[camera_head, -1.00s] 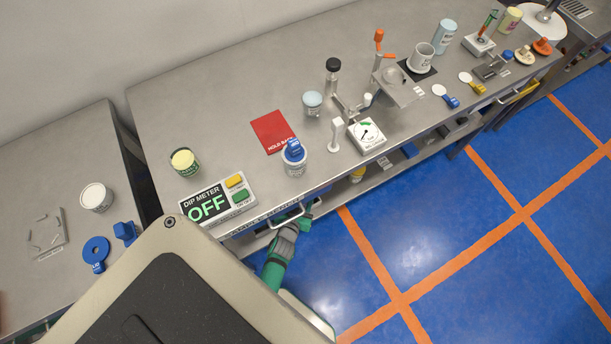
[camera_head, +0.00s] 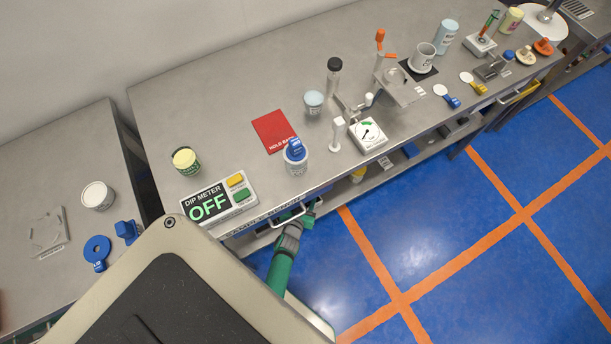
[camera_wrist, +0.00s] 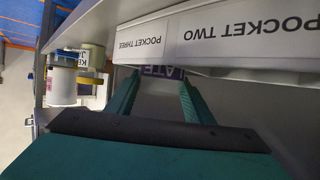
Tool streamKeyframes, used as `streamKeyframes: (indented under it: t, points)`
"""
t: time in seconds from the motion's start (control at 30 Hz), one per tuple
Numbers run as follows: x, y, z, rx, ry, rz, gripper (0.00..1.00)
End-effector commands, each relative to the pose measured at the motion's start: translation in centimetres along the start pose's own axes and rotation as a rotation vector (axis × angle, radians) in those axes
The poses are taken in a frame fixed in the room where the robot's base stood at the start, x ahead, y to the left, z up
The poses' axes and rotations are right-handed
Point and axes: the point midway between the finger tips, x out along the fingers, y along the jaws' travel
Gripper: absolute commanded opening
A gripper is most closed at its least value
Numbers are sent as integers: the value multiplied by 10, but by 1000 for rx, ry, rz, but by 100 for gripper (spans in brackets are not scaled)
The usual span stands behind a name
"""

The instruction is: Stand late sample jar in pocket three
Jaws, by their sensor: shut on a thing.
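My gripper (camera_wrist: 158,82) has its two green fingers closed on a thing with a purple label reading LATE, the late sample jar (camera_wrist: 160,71). Only a small part of the jar shows between the fingertips; the rest is hidden. In the wrist view, a white strip carries the upside-down labels POCKET THREE (camera_wrist: 140,42) and POCKET TWO (camera_wrist: 253,27). The jar shows right at the lower edge of this strip, near the POCKET THREE end. The pocket itself is hidden. In the head view, my arm reaches below the bench's front edge, and the jar cannot be made out.
A DIP METER panel (camera_head: 218,200) reading OFF and a blue-lidded jar (camera_head: 296,160) stand above. Beside the strip, the wrist view shows other jars (camera_wrist: 62,85). The blue floor is clear.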

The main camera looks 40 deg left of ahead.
Motion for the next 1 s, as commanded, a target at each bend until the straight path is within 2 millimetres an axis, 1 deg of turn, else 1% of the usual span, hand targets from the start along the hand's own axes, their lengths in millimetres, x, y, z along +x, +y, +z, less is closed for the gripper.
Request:
streamKeyframes:
  t: [0.47,0.5,0.57,0.87,1.0]
  points:
    - [3,0,16,-1,-13,-2,21]
    - [3,0,17,-1,-14,-2,52]
    - [3,0,17,-1,-14,-1,65]
    - [3,2,17,1,-14,2,66]
    - [0,2,11,3,-14,3,66]
